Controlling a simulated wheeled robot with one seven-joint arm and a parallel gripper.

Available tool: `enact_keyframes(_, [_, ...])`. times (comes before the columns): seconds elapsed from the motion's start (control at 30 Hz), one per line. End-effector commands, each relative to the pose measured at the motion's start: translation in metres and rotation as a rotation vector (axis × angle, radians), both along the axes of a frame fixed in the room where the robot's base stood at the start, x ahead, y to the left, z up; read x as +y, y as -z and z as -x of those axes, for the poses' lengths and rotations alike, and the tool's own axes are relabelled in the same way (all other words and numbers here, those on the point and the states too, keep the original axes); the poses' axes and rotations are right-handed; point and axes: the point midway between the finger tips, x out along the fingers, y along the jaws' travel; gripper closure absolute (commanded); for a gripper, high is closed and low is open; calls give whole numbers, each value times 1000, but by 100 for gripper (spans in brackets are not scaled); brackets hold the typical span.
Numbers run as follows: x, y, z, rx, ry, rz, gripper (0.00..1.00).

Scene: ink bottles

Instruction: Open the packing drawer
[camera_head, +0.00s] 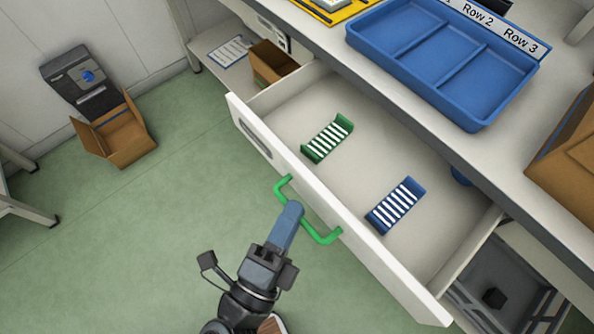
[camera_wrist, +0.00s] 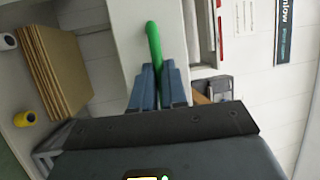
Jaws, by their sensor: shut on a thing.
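The white packing drawer (camera_head: 375,268) is pulled well out from under the bench in the head view. Its green bar handle (camera_head: 321,236) is on the front panel. My gripper (camera_head: 292,212) is shut on the handle's middle, which the fingers hide. In the wrist view the green handle (camera_wrist: 153,45) runs down between my two fingers (camera_wrist: 158,78). Inside the drawer lie a green striped holder (camera_head: 327,138) and a blue striped holder (camera_head: 396,205), apart from each other.
A blue tray (camera_head: 440,117) with compartments sits on the bench above the drawer. A cardboard box (camera_head: 566,150) stands at the right edge. Another open box (camera_head: 128,138) is on the floor at the left. The green floor (camera_head: 150,230) left of the drawer is clear.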

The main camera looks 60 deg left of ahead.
Motion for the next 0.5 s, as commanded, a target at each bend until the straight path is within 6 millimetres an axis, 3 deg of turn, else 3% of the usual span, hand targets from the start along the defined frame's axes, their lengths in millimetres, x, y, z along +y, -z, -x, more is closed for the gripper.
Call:
enact_keyframes(0.23, [0,1,0,2,-1,1,100])
enact_keyframes(0.27, [0,1,0,2,-1,1,86])
enact_keyframes(0.5, [0,1,0,1,-1,1,63])
